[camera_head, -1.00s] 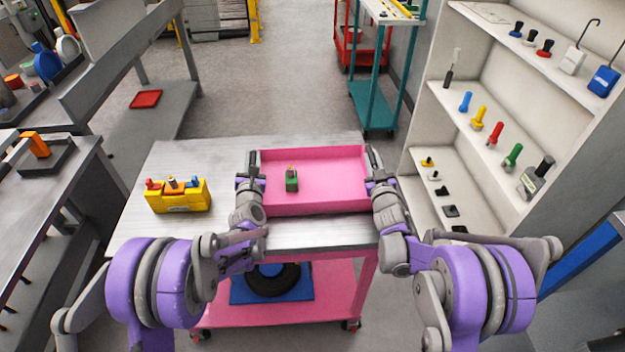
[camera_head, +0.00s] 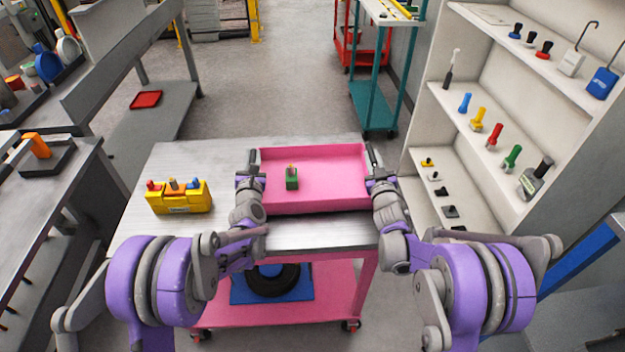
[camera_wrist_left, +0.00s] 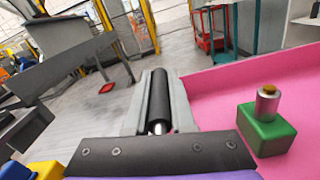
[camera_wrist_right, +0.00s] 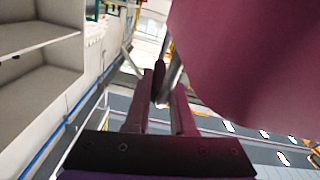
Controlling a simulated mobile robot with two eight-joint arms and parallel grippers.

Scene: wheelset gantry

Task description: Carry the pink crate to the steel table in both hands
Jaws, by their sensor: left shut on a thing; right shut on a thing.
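The pink crate (camera_head: 330,200) is at the right part of a brushed-metal cart top (camera_head: 190,235), upright and level. A green block with a metal pin (camera_head: 291,179) stands inside it; it also shows in the left wrist view (camera_wrist_left: 266,128). My left gripper (camera_head: 251,165) is shut on the crate's left wall. My right gripper (camera_head: 372,165) is shut on its right wall. Whether a thin gap lies under the crate, I cannot tell. A grey metal-topped table (camera_head: 62,205) stands at the left; which surface is the steel table is unclear.
A yellow holder with coloured pieces (camera_head: 180,198) stands on the cart top, left of the crate. A pink lower shelf (camera_head: 215,313) carries a black ring on a blue mat. A white shelf unit (camera_head: 470,90) stands close at right. Grey floor lies open beyond the cart.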

